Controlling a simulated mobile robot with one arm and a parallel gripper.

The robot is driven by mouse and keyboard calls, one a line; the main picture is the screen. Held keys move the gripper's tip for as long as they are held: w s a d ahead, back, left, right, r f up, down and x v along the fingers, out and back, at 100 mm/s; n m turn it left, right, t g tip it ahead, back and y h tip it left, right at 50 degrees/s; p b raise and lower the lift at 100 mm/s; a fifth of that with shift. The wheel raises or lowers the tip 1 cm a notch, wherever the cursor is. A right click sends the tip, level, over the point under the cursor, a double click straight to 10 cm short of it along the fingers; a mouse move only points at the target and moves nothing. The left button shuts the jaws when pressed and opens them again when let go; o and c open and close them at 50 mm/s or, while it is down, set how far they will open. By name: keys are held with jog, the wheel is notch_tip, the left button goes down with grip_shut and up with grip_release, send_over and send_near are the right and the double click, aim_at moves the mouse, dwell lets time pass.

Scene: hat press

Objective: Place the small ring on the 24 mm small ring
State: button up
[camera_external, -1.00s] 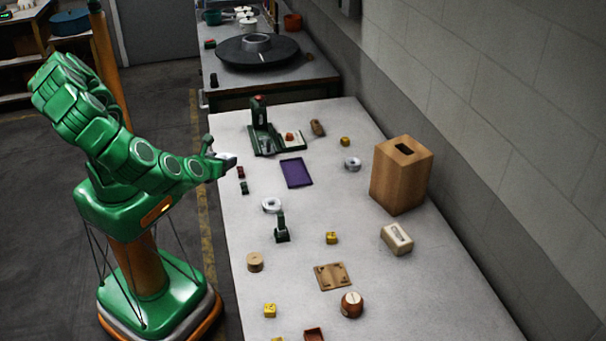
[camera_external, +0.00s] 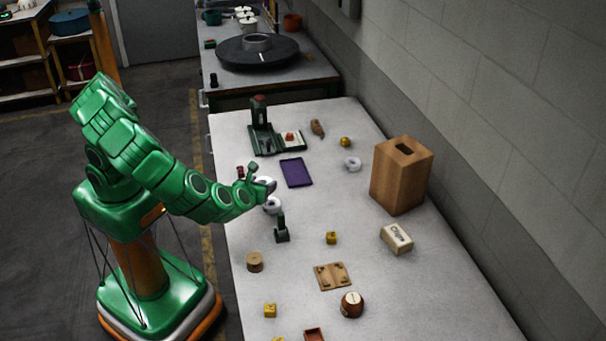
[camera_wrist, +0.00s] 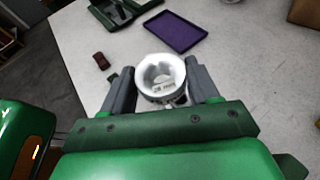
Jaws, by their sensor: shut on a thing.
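My gripper (camera_external: 268,184) is over the left side of the table, its fingers closed around a white small ring (camera_wrist: 146,66) in the wrist view. A label shows low inside the ring's opening. In the external view another white ring (camera_external: 272,208) lies on the table just below my gripper, partly hidden by it. In the wrist view the held ring covers most of what is beneath, so I cannot tell whether the two touch. A third pale ring (camera_external: 352,164) lies farther right, near the wooden box. I cannot read which ring is marked 24 mm.
A small green upright device (camera_external: 281,232) stands close to the lower ring. A purple tray (camera_external: 296,173) and a green press-like tool (camera_external: 262,136) lie beyond. A red block (camera_wrist: 101,61) is left of my gripper. A wooden box (camera_external: 402,178) stands at right. The table's middle is mostly clear.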

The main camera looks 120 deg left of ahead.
aim_at(269, 206)
jog(key=shift+w+a+f, duration=0.2)
jog(key=shift+w+f, duration=0.3)
jog(key=shift+f, duration=0.15)
jog(key=shift+w+a+f, duration=0.2)
jog(key=shift+w+f, duration=0.25)
jog(key=shift+f, duration=1.7)
jog(key=shift+f, duration=0.1)
jog(key=o, duration=1.1)
